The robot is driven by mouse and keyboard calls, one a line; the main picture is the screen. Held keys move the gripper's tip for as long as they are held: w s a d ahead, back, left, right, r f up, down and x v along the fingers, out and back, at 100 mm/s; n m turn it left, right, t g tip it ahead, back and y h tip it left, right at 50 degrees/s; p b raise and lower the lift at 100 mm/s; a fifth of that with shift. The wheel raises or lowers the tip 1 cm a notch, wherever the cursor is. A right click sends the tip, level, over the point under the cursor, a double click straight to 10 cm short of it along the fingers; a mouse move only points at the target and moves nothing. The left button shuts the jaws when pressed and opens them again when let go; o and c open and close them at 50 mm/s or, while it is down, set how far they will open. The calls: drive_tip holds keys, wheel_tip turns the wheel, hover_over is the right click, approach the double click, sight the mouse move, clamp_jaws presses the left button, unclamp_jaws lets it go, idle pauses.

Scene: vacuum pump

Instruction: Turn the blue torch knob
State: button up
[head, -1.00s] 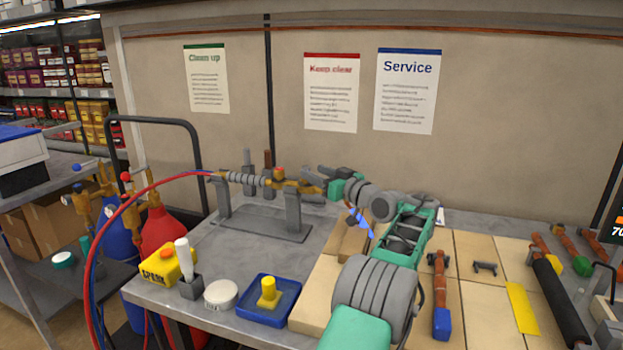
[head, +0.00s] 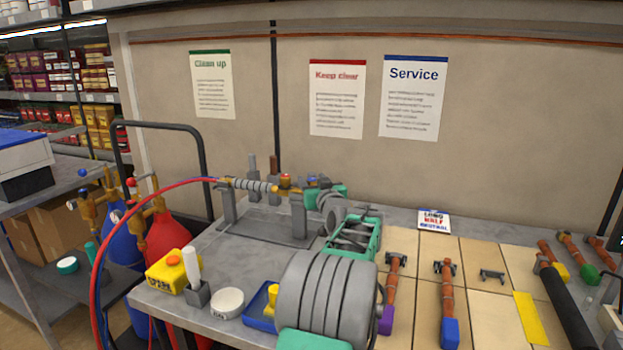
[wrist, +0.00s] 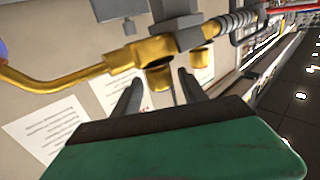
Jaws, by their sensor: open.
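The torch (head: 262,186) lies level across a grey stand at the back of the bench, with a coiled grey handle and brass body. An orange knob (head: 285,180) sits on it, and a small blue patch, perhaps the blue knob (head: 312,181), shows beside my arm. The wrist view shows the torch's bent brass tube (wrist: 60,80) and two short brass stubs, one of them this stub (wrist: 200,57); no blue knob face is clear there. My gripper (wrist: 160,76) is open, its fingers either side of the other stub; contact cannot be told.
My arm covers the bench's middle. A yellow box (head: 172,272), a white round tub (head: 227,302) and a blue tray (head: 258,322) stand front left. Tools lie on the tan boards at right. Red and blue hoses (head: 133,205) arc from the cylinders to the torch.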

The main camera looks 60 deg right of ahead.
drive_tip(key=shift+w+d, duration=0.1)
drive_tip(key=shift+w, duration=0.1)
drive_tip(key=shift+c, duration=0.5)
clamp_jaws()
